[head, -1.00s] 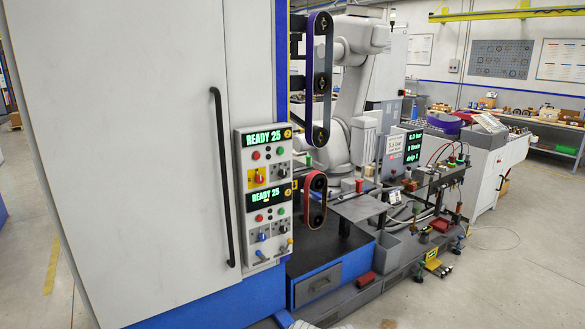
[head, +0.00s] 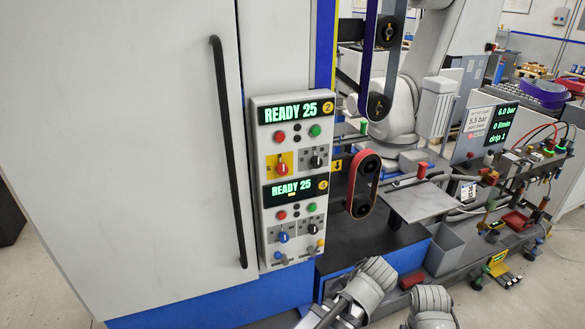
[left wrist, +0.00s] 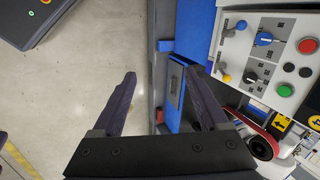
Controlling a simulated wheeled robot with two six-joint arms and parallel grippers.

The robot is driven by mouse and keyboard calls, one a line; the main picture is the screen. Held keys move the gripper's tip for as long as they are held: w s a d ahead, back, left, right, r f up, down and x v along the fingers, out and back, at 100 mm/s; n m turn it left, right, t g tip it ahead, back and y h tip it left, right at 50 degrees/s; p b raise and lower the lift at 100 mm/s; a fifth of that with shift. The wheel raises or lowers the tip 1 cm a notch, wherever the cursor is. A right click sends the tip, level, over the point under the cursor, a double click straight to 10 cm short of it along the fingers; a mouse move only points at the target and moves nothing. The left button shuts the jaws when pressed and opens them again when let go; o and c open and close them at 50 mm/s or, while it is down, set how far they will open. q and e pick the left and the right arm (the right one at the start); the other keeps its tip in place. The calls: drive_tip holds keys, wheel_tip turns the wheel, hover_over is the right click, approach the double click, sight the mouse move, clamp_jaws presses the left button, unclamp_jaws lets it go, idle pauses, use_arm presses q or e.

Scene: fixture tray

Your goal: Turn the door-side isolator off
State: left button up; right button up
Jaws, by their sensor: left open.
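A grey control panel (head: 256,150) stands right of the tall cabinet door (head: 130,130). Its upper unit has a red rotary knob (head: 282,168) on a yellow plate at the door side and a black knob (head: 317,161) to the right. Its lower unit has a blue knob (head: 283,237) and another black knob (head: 313,229). The knobs' exact settings are too small to tell. In the left wrist view my left gripper (left wrist: 163,80) is open and empty, apart from the panel; the lower unit's blue knob (left wrist: 263,39) is at upper right. My right gripper is not visible.
A black vertical door handle (head: 228,150) is left of the panel. Small blue (head: 280,256) and yellow (head: 320,243) levers are under the lower knobs. A belt loop (head: 362,186) and a grey plate (head: 420,202) stand to the right. Floor is open below the left gripper.

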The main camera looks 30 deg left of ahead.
use_arm(q)
drive_tip(key=w+a+r+m+t+y, duration=0.2)
drive_tip(key=w+a+r, duration=0.1)
drive_tip(key=w+a, duration=0.3)
drive_tip(key=m+t+y, duration=0.7)
drive_tip(key=m, duration=0.9)
approach(283, 171)
drive_tip(key=a, duration=0.1)
drive_tip(key=shift+w+d+x, duration=0.1)
drive_tip(key=shift+w+x, duration=0.05)
drive_tip(key=shift+x, duration=1.95)
drive_tip(key=shift+w+d+x, duration=0.1)
drive_tip(key=shift+d+x, duration=0.05)
drive_tip(key=shift+x, duration=2)
drive_tip(key=shift+f, duration=0.1)
clamp_jaws()
